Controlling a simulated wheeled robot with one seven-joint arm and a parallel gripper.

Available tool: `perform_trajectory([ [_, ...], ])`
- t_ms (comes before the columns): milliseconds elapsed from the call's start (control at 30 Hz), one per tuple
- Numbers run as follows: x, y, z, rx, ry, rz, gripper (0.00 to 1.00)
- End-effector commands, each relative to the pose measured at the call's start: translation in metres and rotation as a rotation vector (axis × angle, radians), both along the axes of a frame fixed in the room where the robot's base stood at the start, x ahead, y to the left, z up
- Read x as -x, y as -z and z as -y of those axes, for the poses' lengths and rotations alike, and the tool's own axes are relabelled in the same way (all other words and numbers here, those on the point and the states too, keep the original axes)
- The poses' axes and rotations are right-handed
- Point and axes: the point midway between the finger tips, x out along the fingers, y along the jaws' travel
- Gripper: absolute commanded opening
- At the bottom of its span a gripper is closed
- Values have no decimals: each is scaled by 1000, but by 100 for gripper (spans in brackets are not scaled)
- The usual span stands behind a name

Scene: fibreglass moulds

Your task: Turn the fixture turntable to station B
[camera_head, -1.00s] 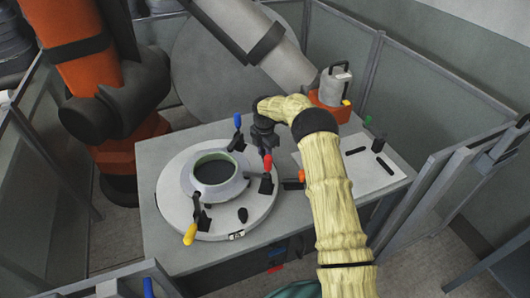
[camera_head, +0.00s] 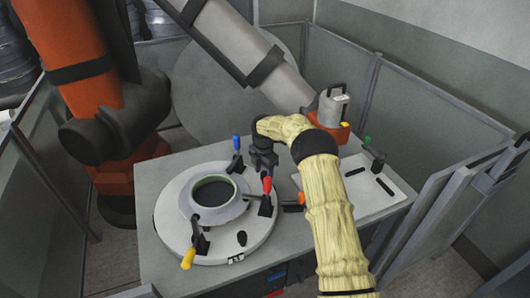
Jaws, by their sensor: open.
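The fixture turntable (camera_head: 171,226) is a pale round plate on the left part of the grey table. A white ring-shaped mould (camera_head: 213,199) with a dark centre sits on it. Toggle clamps with a blue handle (camera_head: 237,143), a red handle (camera_head: 267,185) and a yellow handle (camera_head: 188,258) stand around the mould. A small dark knob (camera_head: 241,238) and a small marked label (camera_head: 236,259) are near the front rim. My arm, in a yellow sleeve, reaches in from the lower right. My gripper (camera_head: 262,165) is open, pointing down at the turntable's back right edge; its fingertips are largely hidden and contact cannot be told.
A white plate (camera_head: 390,206) with dark slots and a green-handled clamp (camera_head: 369,143) lies right. An orange-handled piece (camera_head: 294,199) is between plate and turntable. A large orange robot arm (camera_head: 70,50) and grey fence panels (camera_head: 420,110) surround the table.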

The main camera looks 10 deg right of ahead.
Motion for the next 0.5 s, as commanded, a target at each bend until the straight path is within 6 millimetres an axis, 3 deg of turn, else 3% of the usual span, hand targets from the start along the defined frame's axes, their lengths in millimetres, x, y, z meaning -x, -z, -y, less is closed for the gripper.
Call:
perform_trajectory([
  [500,-1,-99,2,-1,3,4,50],
])
